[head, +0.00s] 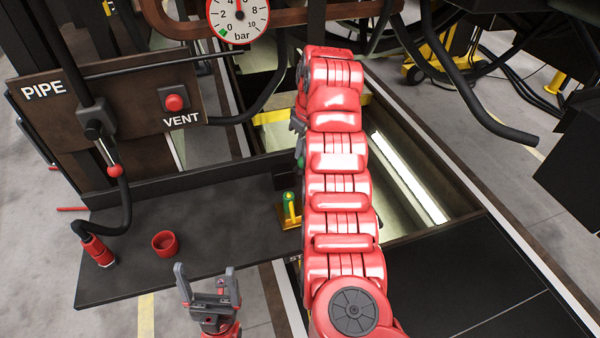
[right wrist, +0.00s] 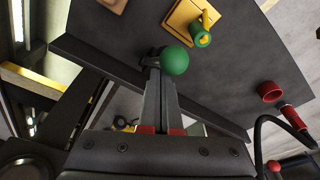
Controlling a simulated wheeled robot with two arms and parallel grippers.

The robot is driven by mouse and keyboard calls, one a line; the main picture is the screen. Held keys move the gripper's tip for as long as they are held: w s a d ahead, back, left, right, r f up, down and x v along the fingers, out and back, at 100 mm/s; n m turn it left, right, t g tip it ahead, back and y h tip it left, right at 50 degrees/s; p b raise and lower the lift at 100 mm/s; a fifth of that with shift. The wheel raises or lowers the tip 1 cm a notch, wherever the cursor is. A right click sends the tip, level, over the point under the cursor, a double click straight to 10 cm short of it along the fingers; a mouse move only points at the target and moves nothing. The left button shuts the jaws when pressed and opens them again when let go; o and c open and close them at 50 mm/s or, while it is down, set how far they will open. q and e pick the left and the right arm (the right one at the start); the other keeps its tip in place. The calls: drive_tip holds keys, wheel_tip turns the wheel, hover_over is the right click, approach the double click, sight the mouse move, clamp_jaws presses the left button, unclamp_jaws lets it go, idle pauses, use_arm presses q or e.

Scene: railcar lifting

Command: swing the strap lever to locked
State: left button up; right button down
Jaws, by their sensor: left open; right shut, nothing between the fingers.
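A green ball knob (right wrist: 175,60) sits right at the tips of my right gripper (right wrist: 158,72) in the right wrist view. The gripper is shut and empty; I cannot tell whether it touches the knob. The knob looks like the strap lever's end, but its shaft is mostly hidden. In the head view, a sliver of green (head: 301,160) shows beside my right arm, which hides most of that area. A yellow plate with a green-and-yellow peg (right wrist: 202,38) is beyond the knob; the peg also shows in the head view (head: 289,204). My left gripper (head: 207,276) is open and empty, in front of the bench.
The dark bench (head: 210,220) carries a red ring (head: 165,243) and a red-ended hose (head: 98,252). Behind it stand a PIPE/VENT panel (head: 130,118) with a red button (head: 174,102) and a gauge (head: 238,14). A lit pit (head: 400,180) is to the right.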

drive_tip(key=shift+f, duration=0.35)
drive_tip(key=shift+s+f+b, duration=0.25)
drive_tip(key=shift+s+b, duration=0.1)
drive_tip(key=shift+s+d+f, duration=0.15)
drive_tip(key=shift+s+d, duration=0.1)
drive_tip(key=shift+s, duration=0.1)
drive_tip(key=shift+s+d+f+b, duration=0.15)
drive_tip(key=shift+s+f+b, duration=0.3)
drive_tip(key=shift+s, duration=0.2)
drive_tip(key=shift+f, duration=0.1)
drive_tip(key=shift+s+d+f+b, duration=0.2)
drive_tip(key=shift+s+f+b, duration=0.25)
drive_tip(key=shift+s+f, duration=0.15)
